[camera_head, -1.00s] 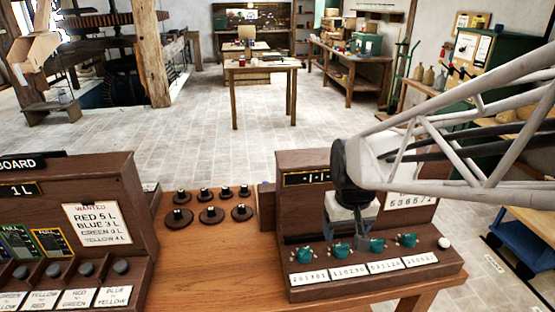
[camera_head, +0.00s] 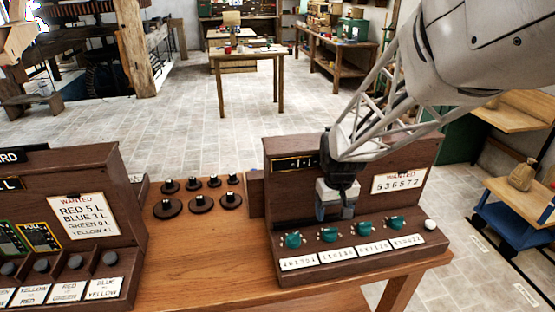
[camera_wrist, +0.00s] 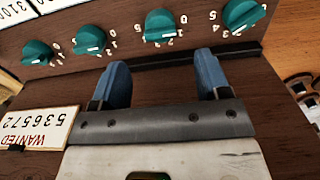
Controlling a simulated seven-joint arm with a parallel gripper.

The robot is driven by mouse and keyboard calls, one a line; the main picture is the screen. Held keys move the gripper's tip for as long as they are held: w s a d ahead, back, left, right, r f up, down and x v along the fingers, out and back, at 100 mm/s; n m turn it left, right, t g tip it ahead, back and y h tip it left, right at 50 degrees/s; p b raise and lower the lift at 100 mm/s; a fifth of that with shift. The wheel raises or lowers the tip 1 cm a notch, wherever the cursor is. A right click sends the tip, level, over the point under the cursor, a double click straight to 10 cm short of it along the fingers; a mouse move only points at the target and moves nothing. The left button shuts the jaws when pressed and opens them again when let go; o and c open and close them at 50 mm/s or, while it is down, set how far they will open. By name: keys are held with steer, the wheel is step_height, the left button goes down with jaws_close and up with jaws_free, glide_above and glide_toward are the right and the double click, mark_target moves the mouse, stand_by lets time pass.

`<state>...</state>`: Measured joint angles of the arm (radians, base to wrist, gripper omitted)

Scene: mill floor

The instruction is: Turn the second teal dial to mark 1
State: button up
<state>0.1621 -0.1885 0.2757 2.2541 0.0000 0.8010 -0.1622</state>
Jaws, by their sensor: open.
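Several teal dials stand in a row on the sloped front of a dark wooden panel (camera_head: 350,262). The second teal dial (camera_head: 328,234) from the left shows in the upside-down wrist view (camera_wrist: 160,22) as the second from the right. Its white mark faces the lower edge there; I cannot tell its exact number. My gripper (camera_head: 334,213) is open and empty, its two blue fingers apart. It hangs above and behind the second dial, touching no dial. In the wrist view the gap between the fingers (camera_wrist: 160,75) lines up with that dial.
The first dial (camera_head: 292,239), third dial (camera_head: 363,228) and fourth dial (camera_head: 397,222) sit close beside. A white button (camera_head: 430,224) is at the right end. A WANTED card (camera_head: 398,181) reads 536572. Black knobs (camera_head: 202,202) stand on the table to the left.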

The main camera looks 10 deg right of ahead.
mark_target(331, 229)
steer(key=shift+f, duration=0.1)
steer(key=shift+f, duration=3.8)
steer(key=c, duration=0.9)
